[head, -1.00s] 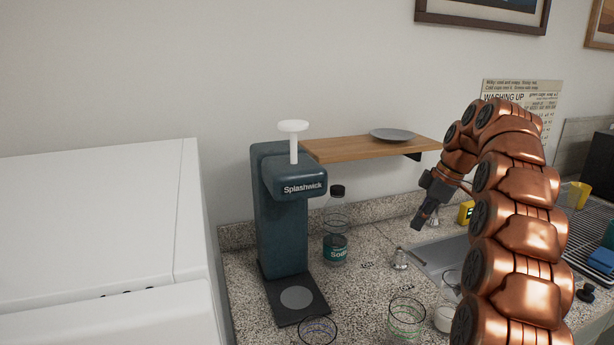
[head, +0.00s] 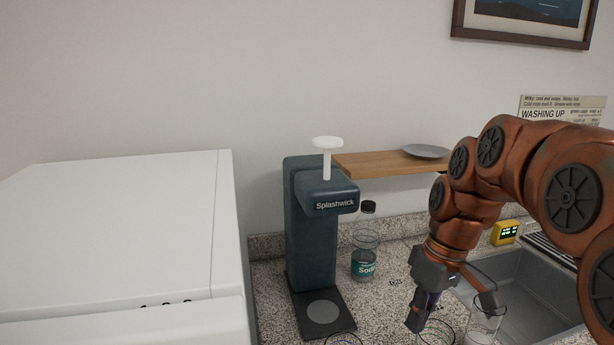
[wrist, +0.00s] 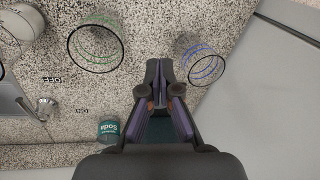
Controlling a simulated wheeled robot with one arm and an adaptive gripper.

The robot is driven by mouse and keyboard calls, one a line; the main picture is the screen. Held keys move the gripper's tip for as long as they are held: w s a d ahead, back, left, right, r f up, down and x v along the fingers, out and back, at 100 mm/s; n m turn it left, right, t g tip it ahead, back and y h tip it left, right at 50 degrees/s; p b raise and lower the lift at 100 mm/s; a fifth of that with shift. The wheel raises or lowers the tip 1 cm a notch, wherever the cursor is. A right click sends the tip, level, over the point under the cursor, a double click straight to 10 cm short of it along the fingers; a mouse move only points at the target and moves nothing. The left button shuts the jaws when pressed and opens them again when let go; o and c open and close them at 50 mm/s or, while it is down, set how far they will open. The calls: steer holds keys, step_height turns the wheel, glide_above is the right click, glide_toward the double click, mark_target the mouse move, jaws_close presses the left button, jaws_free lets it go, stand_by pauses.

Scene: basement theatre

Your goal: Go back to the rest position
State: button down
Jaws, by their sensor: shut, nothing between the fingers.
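My gripper (head: 424,314) hangs from the copper-coloured arm at the lower right of the head view, pointing down over the counter. In the wrist view its fingers (wrist: 160,75) are together with nothing between them. They point between a green-ringed glass (wrist: 95,46) and a blue-ringed glass (wrist: 203,65), apart from both in that picture. No object is held.
A dark teal Splashwick machine (head: 312,235) stands left of a soda bottle (head: 365,245) on the speckled counter (head: 268,290). A wooden shelf (head: 380,164) holds a grey plate (head: 427,151). A sink (head: 530,285) lies right; a white appliance (head: 120,240) fills the left.

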steer(key=s+f+m+h, duration=0.1)
steer(key=s+f+m, duration=0.2)
steer(key=s, duration=0.8)
steer(key=s+f+m+g+h, duration=0.1)
steer(key=s+f+m, duration=0.2)
steer(key=s+f, duration=0.3)
steer(key=s+p, duration=0.1)
steer(key=s, duration=0.4)
steer(key=shift+s+a+f, duration=0.2)
steer(key=shift+s+f, duration=0.05)
